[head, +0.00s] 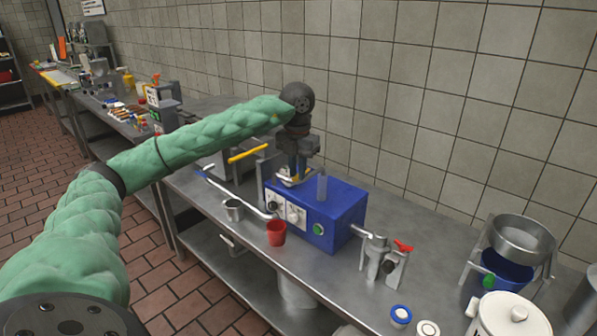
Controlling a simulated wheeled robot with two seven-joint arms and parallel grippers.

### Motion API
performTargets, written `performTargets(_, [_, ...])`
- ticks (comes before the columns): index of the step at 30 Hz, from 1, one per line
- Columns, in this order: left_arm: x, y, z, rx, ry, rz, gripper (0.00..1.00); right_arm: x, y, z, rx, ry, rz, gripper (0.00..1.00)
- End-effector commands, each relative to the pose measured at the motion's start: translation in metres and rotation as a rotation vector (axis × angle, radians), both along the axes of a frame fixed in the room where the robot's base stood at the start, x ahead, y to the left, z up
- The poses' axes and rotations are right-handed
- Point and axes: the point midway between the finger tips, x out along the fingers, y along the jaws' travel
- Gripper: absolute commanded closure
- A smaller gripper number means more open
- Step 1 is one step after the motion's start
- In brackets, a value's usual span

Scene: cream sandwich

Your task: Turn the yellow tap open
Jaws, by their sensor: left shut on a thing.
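My left gripper (297,170) reaches over the back left of a blue box-shaped machine (341,213) and points down. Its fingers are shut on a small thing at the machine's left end. My right gripper is out of view.
A yellow bar handle (248,154) is left of the gripper. A red-handled metal fitting (398,262) and a pot (509,316) stand to the right. Tiled wall behind.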

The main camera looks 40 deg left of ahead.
Motion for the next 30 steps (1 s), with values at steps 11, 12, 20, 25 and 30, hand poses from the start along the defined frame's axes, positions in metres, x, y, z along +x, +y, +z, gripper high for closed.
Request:
performTargets(11, [0.0, 0.001, 0.001, 0.0, -0.002, -0.002, 1.0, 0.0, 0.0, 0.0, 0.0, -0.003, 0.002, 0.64])
performTargets(12, [0.0, 0.001, 0.001, 0.0, -0.002, -0.002, 0.78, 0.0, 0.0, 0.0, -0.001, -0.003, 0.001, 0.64])
performTargets(20, [0.0, 0.0, 0.001, 0.0, -0.001, -0.003, 0.62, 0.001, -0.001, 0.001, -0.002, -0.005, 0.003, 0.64])
performTargets(25, [0.0, 0.0, 0.003, 0.0, -0.002, -0.003, 0.62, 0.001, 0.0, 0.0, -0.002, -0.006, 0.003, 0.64])
performTargets(30, [0.001, 0.0, 0.021, -0.001, -0.004, -0.003, 0.62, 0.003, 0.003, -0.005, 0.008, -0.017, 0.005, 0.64])
